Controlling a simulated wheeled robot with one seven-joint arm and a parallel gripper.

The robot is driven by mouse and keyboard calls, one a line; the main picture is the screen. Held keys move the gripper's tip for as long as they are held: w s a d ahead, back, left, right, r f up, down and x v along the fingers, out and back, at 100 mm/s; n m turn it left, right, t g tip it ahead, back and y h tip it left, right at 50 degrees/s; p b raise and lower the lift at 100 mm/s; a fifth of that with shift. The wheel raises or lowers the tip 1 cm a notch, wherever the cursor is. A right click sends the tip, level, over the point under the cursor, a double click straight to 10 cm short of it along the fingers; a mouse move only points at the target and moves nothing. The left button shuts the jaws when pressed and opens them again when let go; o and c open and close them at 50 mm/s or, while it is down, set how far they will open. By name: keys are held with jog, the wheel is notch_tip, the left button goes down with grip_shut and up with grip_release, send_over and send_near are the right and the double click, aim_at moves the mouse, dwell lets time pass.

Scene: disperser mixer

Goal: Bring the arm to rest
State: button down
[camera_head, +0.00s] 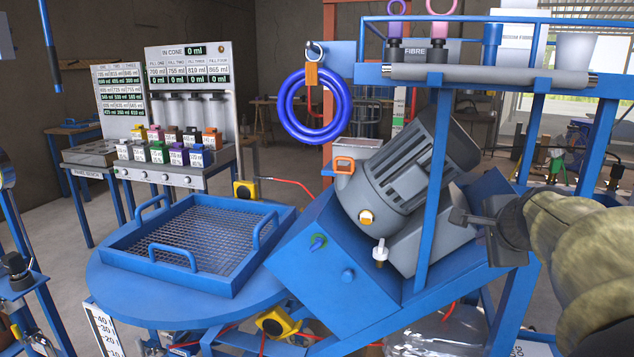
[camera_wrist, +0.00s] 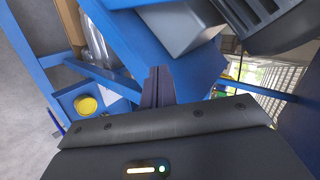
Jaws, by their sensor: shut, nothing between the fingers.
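My gripper (camera_head: 458,215) is at the right in the head view, with my arm's padded sleeve behind it. Its fingers point left, close to the grey motor (camera_head: 415,165) on the tilted blue mixer housing (camera_head: 340,255). In the wrist view my gripper (camera_wrist: 158,84) shows its dark fingers together and empty, in front of blue framework. I cannot tell whether the fingertips touch the machine.
A blue frame post (camera_head: 438,180) and a grey roller (camera_head: 470,76) stand near my arm. A blue round table (camera_head: 120,290) with a mesh tray (camera_head: 195,240) is left. A blue ring (camera_head: 315,135) hangs behind. A panel bench (camera_head: 175,165) stands at the back left.

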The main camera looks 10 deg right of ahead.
jog(key=s+a+f+n+g+y+p, duration=0.15)
jog(key=s+a+f+n+g, duration=0.35)
jog(key=a+f+n, duration=0.65)
jog(key=s+a+f+n+g+y, duration=0.25)
jog(key=s+a+f+n, duration=0.55)
jog(key=a+f, duration=0.5)
notch_tip(320, 180, up, 23)
jog(key=w+d+h+p, duration=0.1)
jog(key=p, duration=2.3)
jog(key=shift+n, duration=0.45)
jog(key=shift+w, duration=0.15)
